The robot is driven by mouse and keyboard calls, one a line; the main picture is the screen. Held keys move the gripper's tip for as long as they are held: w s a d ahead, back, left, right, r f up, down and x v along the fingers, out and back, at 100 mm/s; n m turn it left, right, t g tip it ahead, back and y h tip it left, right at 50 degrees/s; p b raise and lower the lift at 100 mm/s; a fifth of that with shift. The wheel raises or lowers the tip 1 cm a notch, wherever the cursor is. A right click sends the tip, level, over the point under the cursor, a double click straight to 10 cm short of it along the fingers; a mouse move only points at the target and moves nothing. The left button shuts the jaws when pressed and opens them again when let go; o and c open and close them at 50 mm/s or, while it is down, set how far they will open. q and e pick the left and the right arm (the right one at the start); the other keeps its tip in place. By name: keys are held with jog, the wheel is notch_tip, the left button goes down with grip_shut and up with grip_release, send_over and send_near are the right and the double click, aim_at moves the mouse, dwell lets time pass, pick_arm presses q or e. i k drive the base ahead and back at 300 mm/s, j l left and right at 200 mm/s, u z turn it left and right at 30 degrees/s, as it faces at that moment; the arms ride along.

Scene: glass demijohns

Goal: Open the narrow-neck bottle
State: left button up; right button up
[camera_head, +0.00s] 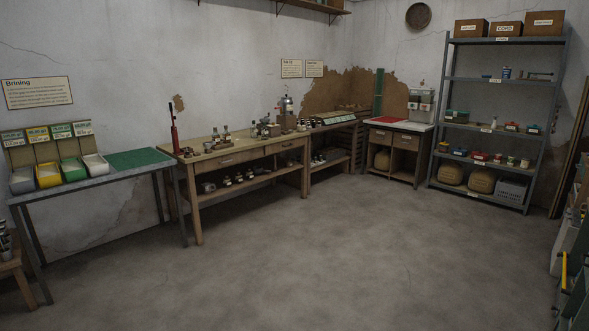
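Neither of my grippers shows in the head view. I cannot single out the narrow-neck bottle from this distance. Several small jars or bottles (226,131) stand on the long wooden workbench (235,158), too small to tell their necks or stoppers. A tall, slim red object (174,128) stands upright at the bench's left end; I cannot tell whether it is a bottle or a tool. Small dark-and-light items (239,177) stand on the bench's lower shelf.
A grey table (120,172) with colored bins (48,175) and a green mat (137,158) stands left. A small cabinet (405,141) and a metal shelf rack (492,80) stand at the back right. Green and yellow items crowd the right edge. The middle floor is clear.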

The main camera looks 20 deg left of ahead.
aim_at(226, 135)
jog(key=i+j+u, duration=0.4)
jog(key=i, duration=0.55)
jog(key=i+u, duration=0.35)
jog(key=i, duration=0.6)
jog(key=i+l, duration=0.1)
jog(key=i, duration=3.05)
jog(key=j+u, duration=0.05)
jog(key=j, duration=0.1)
